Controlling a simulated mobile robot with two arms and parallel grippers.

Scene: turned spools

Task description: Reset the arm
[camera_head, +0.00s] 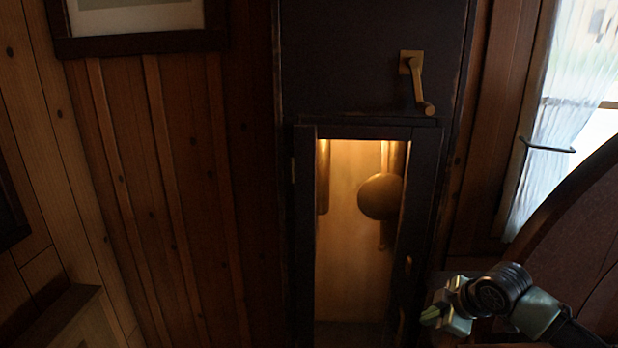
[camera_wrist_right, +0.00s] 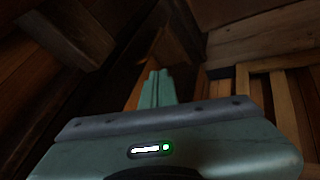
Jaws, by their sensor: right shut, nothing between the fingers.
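My right gripper (camera_head: 436,316) is at the lower right of the head view, in front of and to the right of a dark clock case. It is shut and empty. In the right wrist view its fingers (camera_wrist_right: 157,88) show together above the pale green gripper body. My left gripper is in neither view.
The tall dark clock case (camera_head: 370,60) has a brass crank (camera_head: 416,82) and a glazed door (camera_head: 426,190) with a round pendulum bob (camera_head: 380,197) behind it. A curtained window (camera_head: 570,110) and a dark curved piece (camera_head: 590,215) are at right. A framed picture (camera_head: 140,42) hangs at upper left.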

